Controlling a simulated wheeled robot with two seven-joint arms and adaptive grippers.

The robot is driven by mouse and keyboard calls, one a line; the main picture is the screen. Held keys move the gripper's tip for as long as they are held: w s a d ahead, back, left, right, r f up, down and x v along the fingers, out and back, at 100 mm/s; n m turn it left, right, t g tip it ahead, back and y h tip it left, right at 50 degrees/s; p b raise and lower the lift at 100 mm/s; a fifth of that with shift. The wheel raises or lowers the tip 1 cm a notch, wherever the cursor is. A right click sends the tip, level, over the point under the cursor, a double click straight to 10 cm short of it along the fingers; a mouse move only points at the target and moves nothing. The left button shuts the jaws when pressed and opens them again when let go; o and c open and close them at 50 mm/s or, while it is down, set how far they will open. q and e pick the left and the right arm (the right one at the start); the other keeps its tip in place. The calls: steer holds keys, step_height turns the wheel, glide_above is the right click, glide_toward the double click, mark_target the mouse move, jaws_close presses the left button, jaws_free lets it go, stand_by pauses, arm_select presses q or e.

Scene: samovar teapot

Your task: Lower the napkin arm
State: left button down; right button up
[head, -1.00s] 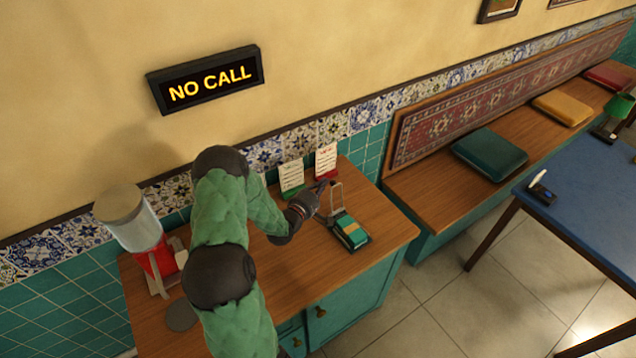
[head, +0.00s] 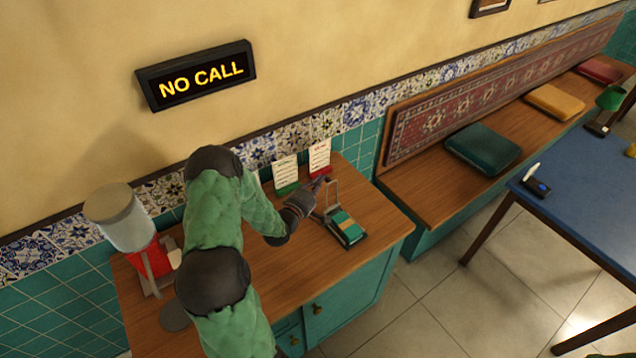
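My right gripper is not in view.
Two menu cards, one in a green stand (head: 286,174) and one in a red stand (head: 319,158), stand behind my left gripper. A red dispenser with a clear top (head: 128,230) stands at the counter's left. The counter's right front is clear. A bench (head: 440,195) and blue table (head: 590,185) lie to the right.

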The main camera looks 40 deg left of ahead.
arm_select(q)
steer(key=shift+s+d+f+m+t+h+b, duration=0.35)
steer(key=shift+s+d+f+m+t+b, duration=0.2)
steer(key=shift+d+m+b, duration=1.7)
steer(key=shift+s+d+f+m+t+h+b, duration=0.3)
steer(key=shift+s+d+f+m+t+b, duration=0.25)
steer(key=shift+d+m+b, duration=1.7)
steer(key=shift+s+d+f+m+t+h+b, duration=0.4)
steer(key=shift+d+m+t+b, duration=0.8)
steer(key=shift+b, duration=2)
steer(key=shift+d+n+g, duration=0.3)
steer(key=shift+d+g, duration=0.05)
steer(key=shift+g, duration=0.15)
